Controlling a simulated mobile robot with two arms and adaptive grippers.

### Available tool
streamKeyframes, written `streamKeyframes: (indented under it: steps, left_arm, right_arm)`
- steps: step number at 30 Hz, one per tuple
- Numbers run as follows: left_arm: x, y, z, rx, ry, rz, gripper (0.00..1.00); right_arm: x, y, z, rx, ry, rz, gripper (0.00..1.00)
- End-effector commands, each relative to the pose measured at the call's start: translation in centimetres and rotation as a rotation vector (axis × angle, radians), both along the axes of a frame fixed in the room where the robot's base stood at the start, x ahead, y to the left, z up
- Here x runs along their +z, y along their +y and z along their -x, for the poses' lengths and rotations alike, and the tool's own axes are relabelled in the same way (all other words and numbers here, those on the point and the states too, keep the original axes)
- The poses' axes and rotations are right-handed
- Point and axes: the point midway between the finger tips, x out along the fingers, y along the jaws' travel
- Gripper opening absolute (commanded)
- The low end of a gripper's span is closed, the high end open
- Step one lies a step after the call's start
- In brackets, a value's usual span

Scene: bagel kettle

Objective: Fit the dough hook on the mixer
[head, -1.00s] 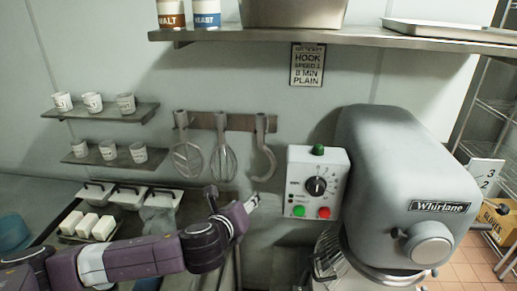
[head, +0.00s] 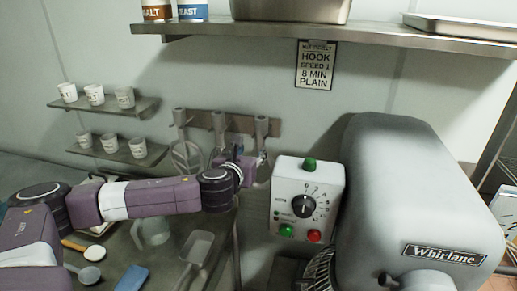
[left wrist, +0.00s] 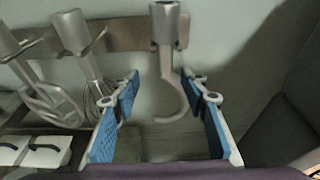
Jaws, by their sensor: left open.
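The dough hook (head: 262,131) hangs from the wall rack at the right end, its curved lower part mostly hidden behind my left gripper in the head view. In the left wrist view the whole hook (left wrist: 166,62) shows, grey with a curled end. My left gripper (head: 261,158) is open in front of it. In the wrist view the blue-padded fingers of the left gripper (left wrist: 163,80) stand to either side of the hook's lower part, with gaps; contact does not show. The grey mixer (head: 410,190) stands at the right. My right gripper is out of view.
A flat paddle (head: 184,150) and a whisk (head: 219,133) hang left of the hook. The mixer's control box (head: 306,200) stands close right of my gripper. A shelf (head: 330,36) runs above; the wall sign (head: 315,65) reads hook, speed 1, 8 min, plain.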

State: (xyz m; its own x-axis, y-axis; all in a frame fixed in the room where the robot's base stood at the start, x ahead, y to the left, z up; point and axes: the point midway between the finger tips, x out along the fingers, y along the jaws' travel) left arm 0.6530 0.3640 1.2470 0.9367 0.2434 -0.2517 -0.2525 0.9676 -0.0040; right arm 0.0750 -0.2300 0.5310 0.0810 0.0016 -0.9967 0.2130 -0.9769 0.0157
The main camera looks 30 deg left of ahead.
Motion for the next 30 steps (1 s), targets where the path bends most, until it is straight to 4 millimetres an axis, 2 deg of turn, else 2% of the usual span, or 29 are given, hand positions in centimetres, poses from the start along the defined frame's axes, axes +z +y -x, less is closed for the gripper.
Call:
streamKeyframes:
  steps: [2, 5, 8, 12, 16, 20, 26, 30]
  left_arm:
    - [-0.5, 0.2, -1.0, -0.001, -0.002, 0.001, 0.41]
    - [-0.8, 0.4, -2.2, -0.001, -0.002, 0.002, 0.41]
    - [-1.0, 0.7, -3.3, -0.001, -0.002, 0.002, 0.41]
    - [-1.2, 1.1, -4.8, -0.001, 0.000, 0.004, 0.41]
    - [-1.5, 1.4, -6.0, 0.000, -0.001, 0.003, 0.41]
    - [-1.7, 1.6, -6.9, -0.001, -0.002, 0.002, 0.41]
    - [-1.9, 1.8, -7.5, -0.001, -0.002, 0.002, 0.41]
    - [-1.9, 1.8, -7.5, -0.001, -0.002, 0.002, 0.41]
  right_arm:
    - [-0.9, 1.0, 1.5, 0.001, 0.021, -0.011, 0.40]
    - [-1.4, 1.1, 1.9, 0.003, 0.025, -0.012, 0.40]
    - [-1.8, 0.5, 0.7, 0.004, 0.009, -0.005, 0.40]
    - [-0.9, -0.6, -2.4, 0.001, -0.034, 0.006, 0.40]
    - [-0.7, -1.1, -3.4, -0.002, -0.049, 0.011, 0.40]
    - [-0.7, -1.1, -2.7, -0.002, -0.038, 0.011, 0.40]
    - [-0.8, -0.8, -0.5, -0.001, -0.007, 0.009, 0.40]
    - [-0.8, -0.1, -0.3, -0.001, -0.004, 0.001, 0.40]
